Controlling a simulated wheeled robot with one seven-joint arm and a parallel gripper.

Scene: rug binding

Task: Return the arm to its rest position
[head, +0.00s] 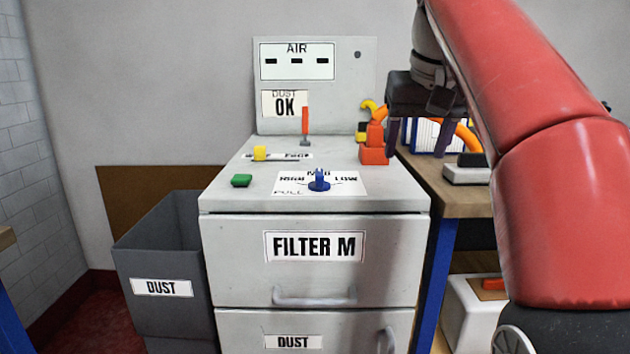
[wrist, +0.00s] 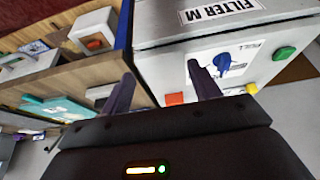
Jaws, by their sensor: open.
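My red arm comes in from the right in the head view. My gripper (head: 416,153) hangs at the arm's end, fingers pointing down, near the cabinet's right rear edge and the wooden bench. Its two dark fingers stand apart with nothing between them. They also show in the wrist view (wrist: 160,76). An orange-red block (head: 374,152) with a hooked part on top stands just left of the fingers.
The grey FILTER M cabinet (head: 228,222) carries a blue knob (head: 319,181), green button (head: 241,180), yellow handle (head: 260,153) and red lever (head: 305,122). An upright AIR panel (head: 342,105) stands behind. A DUST bin (head: 160,260) is left; a wooden bench (head: 452,202) is right.

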